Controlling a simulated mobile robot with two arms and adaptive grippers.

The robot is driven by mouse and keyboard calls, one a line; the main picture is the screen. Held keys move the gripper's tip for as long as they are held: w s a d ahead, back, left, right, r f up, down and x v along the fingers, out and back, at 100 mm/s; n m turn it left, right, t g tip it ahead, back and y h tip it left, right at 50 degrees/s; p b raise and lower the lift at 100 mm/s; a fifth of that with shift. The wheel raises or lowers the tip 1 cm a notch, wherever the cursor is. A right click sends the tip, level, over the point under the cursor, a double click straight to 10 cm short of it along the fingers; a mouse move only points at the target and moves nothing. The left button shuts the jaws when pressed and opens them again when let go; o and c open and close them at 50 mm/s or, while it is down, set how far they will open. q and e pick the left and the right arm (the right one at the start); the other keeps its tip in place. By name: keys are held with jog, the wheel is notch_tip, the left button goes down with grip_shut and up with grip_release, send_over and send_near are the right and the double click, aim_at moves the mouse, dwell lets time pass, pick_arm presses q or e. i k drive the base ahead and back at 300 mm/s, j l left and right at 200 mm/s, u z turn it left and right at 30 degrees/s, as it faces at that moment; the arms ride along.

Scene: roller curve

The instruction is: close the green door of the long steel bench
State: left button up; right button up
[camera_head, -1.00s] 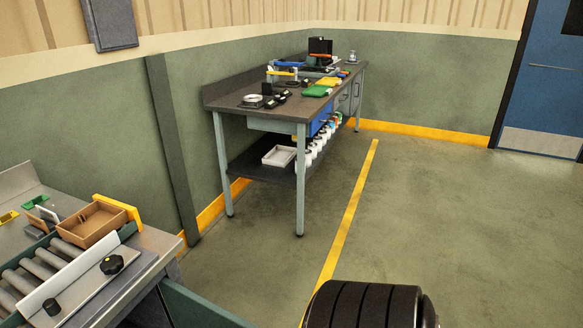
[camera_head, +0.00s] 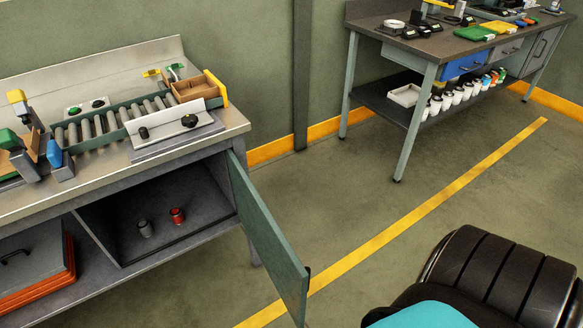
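The long steel bench (camera_head: 110,187) stands at the left, with its open cupboard below the top. The green door (camera_head: 268,236) is hinged at the cupboard's right edge and stands wide open, swung out toward the floor in front. A small dark handle shows at its free edge. Inside the cupboard are a red can (camera_head: 177,216) and a grey can (camera_head: 145,228). Neither of my grippers is in view.
A roller conveyor with a brown box (camera_head: 195,90) is on the bench top. An orange and grey case (camera_head: 35,268) lies under the bench at left. A second workbench (camera_head: 435,45) stands behind at right. A black ribbed shape (camera_head: 500,275) fills the lower right corner.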

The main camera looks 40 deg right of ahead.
aim_at(289, 276)
jog(key=l+u, duration=0.1)
jog(key=l, duration=0.7)
jog(key=k+l+u, duration=0.1)
jog(key=l, duration=0.7)
